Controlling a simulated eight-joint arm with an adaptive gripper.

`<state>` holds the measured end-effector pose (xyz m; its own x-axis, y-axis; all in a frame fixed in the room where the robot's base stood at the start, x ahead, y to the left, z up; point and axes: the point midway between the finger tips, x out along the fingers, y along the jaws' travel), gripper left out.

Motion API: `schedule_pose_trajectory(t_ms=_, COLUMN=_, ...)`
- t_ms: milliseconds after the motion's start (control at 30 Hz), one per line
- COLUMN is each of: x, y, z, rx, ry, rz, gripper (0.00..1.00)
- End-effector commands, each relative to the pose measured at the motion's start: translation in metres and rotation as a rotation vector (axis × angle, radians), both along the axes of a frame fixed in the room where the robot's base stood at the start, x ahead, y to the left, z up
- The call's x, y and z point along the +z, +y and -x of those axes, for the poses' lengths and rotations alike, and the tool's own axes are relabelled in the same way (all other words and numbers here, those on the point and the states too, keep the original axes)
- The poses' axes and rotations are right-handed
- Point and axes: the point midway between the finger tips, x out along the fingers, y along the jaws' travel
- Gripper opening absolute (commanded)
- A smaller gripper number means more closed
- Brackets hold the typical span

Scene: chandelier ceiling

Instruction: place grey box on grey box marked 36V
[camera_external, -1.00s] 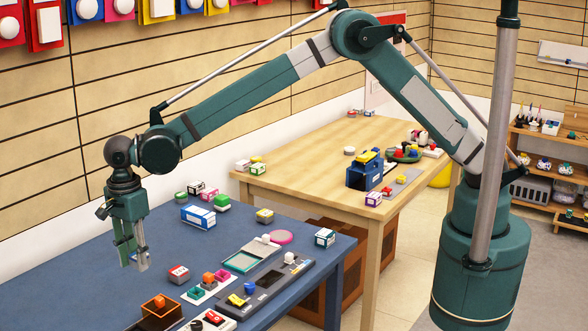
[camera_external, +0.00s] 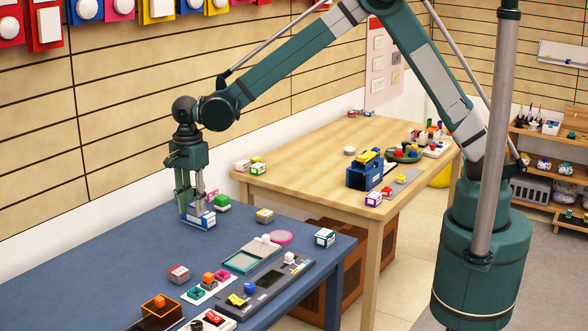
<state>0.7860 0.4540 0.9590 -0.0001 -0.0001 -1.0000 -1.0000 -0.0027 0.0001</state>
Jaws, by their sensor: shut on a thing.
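My gripper (camera_external: 194,208) is at the back left of the blue table, pointing down. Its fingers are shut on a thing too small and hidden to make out. The fingertips overlap a blue and white box (camera_external: 203,222) in the picture; I cannot tell whether they touch it.
Trays and small blocks, including an orange tray (camera_external: 161,309) and a dark tray (camera_external: 268,284), fill the front right. The blue table (camera_external: 90,285) is clear at the left. A wooden table (camera_external: 310,150) stands behind.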

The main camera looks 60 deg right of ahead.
Motion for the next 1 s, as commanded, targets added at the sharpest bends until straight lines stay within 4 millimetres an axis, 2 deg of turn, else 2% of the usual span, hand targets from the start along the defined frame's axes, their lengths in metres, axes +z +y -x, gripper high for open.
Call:
schedule_pose_trajectory(t_ms=33, x=0.003, y=-0.021, z=0.000, rx=-0.004, ry=0.000, rz=0.000, gripper=0.15)
schedule_pose_trajectory(t_ms=200, x=0.007, y=-0.082, z=0.006, rx=-0.005, ry=0.000, rz=0.000, gripper=0.15)
schedule_pose_trajectory(t_ms=400, x=0.010, y=-0.151, z=0.019, rx=-0.005, ry=0.000, rz=0.000, gripper=0.15)
schedule_pose_trajectory(t_ms=600, x=0.013, y=-0.212, z=0.038, rx=-0.005, ry=0.000, rz=0.000, gripper=0.15)
schedule_pose_trajectory(t_ms=800, x=0.014, y=-0.251, z=0.054, rx=-0.004, ry=0.000, rz=0.000, gripper=0.15)
schedule_pose_trajectory(t_ms=1000, x=0.014, y=-0.265, z=0.061, rx=-0.002, ry=0.000, rz=0.000, gripper=0.15)
